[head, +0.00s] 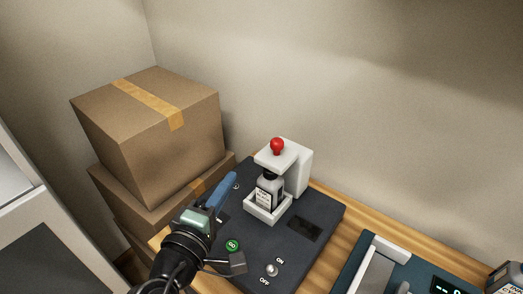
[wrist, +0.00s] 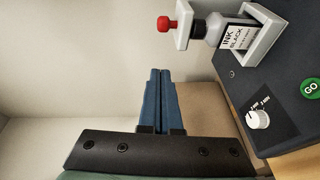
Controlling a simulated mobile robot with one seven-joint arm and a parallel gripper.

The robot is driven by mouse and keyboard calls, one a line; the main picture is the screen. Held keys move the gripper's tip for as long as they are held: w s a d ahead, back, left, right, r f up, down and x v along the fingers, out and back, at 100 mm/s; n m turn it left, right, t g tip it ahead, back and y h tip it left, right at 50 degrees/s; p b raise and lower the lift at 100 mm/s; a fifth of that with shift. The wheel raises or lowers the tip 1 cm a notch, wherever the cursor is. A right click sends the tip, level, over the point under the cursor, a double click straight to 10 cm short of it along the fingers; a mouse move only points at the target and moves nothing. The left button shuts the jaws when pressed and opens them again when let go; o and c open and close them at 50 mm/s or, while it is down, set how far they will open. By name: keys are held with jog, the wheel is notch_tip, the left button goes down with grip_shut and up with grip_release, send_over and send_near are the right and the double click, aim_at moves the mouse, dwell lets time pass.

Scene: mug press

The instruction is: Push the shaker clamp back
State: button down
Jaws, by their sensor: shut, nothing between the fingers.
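The shaker (head: 258,243) is a dark flat base on the wooden table, with a white clamp (head: 301,168) at its back that has a red knob (head: 277,145) on top. A dark ink bottle (head: 268,190) with a white label stands upright in the clamp's white tray, under the arm. In the wrist view the bottle (wrist: 236,36), red knob (wrist: 165,23) and white clamp arm (wrist: 184,32) show sideways at the upper right. My gripper (head: 231,177) has its blue fingers together and empty, left of the clamp and apart from it. The fingers (wrist: 159,74) also show in the wrist view.
Stacked cardboard boxes (head: 150,115) stand close on the left, behind my gripper. A green GO button (head: 232,245) and an ON/OFF switch (head: 271,270) are on the shaker's front. Another device (head: 425,280) and a partly visible bottle (head: 506,278) are at the right.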

send_near(276, 144)
jog(key=w+a, duration=0.3)
jog(key=w, duration=0.2)
jog(key=w+d+p, duration=0.1)
jog(key=w+d+f+p, duration=0.1)
jog(key=d, duration=0.1)
jog(key=shift+d, duration=0.15)
jog(key=w+d, duration=0.1)
jog(key=w, duration=0.1)
jog(key=w+d+b, duration=0.1)
jog(key=w+d, duration=0.1)
jog(key=shift+w+d, duration=0.2)
jog(key=shift+w, duration=0.2)
jog(key=shift+r, duration=0.15)
